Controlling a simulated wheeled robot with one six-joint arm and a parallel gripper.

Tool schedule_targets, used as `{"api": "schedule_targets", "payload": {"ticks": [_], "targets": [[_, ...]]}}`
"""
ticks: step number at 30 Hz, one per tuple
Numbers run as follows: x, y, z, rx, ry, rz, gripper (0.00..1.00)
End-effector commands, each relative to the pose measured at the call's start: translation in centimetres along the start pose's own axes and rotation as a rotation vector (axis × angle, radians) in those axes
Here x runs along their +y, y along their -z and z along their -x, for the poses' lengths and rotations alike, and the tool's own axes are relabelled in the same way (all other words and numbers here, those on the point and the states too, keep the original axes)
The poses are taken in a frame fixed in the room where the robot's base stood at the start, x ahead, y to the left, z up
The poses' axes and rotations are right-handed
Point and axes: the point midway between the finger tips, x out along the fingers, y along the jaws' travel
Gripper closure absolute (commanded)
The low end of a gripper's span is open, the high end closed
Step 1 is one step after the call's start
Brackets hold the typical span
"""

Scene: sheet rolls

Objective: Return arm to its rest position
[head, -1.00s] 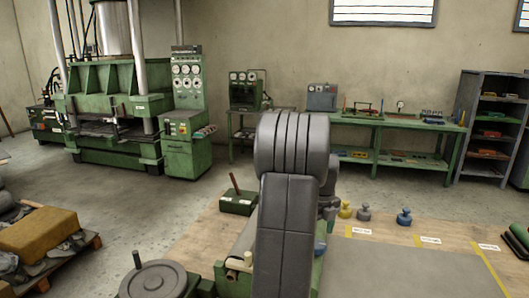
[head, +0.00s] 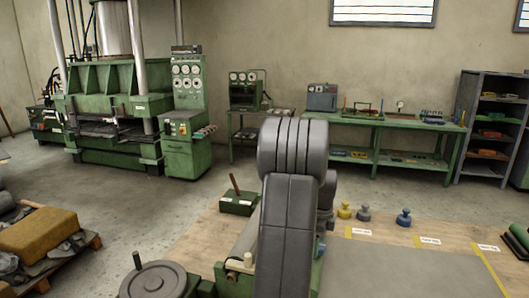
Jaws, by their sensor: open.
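My arm (head: 288,225) stands upright in the middle of the head view, its grey links folded up in front of the camera. Part of a further grey link (head: 326,200) shows just behind it on the right. My gripper cannot be seen; it may be hidden behind the arm. The arm blocks the view of part of the wooden bench top (head: 205,240) and of the green machine (head: 235,272) below it.
A yellow weight (head: 344,211), a grey one (head: 363,214) and a blue-grey one (head: 403,218) stand right of the arm. A grey sheet (head: 400,275) lies in front. A dark handwheel (head: 153,281) is at the lower left. A green block (head: 238,203) with a brown handle stands behind.

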Motion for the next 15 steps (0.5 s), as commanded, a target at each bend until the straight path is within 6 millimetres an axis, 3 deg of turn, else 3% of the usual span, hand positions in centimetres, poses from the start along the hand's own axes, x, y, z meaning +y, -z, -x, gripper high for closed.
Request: {"api": "schedule_targets", "payload": {"ticks": [15], "targets": [[0.0, 0.0, 0.02, 0.0, 0.0, 0.42, 0.31]]}}
